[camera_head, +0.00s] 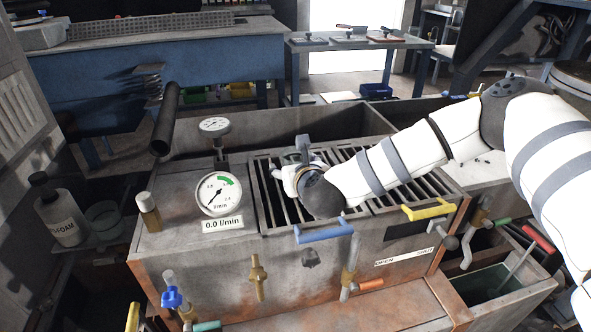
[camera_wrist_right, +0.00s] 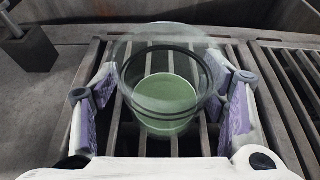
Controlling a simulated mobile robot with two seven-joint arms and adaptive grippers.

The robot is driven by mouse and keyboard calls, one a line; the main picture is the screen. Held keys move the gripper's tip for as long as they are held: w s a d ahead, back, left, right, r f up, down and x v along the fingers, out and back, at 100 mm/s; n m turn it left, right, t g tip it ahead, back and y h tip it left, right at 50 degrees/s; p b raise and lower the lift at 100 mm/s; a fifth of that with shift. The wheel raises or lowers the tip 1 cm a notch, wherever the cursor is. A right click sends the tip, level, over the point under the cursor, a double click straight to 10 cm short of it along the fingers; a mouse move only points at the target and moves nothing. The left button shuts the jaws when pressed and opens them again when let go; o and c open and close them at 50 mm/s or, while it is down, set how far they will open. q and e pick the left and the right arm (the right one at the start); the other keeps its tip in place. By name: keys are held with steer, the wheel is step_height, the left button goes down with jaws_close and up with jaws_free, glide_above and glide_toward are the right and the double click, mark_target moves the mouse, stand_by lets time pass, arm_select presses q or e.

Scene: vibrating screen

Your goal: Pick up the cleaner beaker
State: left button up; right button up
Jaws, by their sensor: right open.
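A clear glass beaker (camera_wrist_right: 165,92) with pale green contents stands on the slatted grate, seen from above in the right wrist view. I take it for the cleaner beaker, though no label shows. My right gripper (camera_wrist_right: 170,88) is open, with one purple-padded finger on each side of the beaker. Small gaps seem to remain, but contact is hard to judge. My left gripper is not in view.
The grate (camera_head: 415,183) lies in the top of a metal machine with a flow gauge (camera_head: 218,194) reading 0.0 l/min. Blue (camera_head: 323,232) and yellow (camera_head: 429,210) handles stick out in front. A foam bottle (camera_head: 62,217) and a round container (camera_head: 104,214) stand at left.

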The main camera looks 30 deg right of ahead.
steer(key=c, duration=1.1)
steer(key=shift+r, duration=0.1)
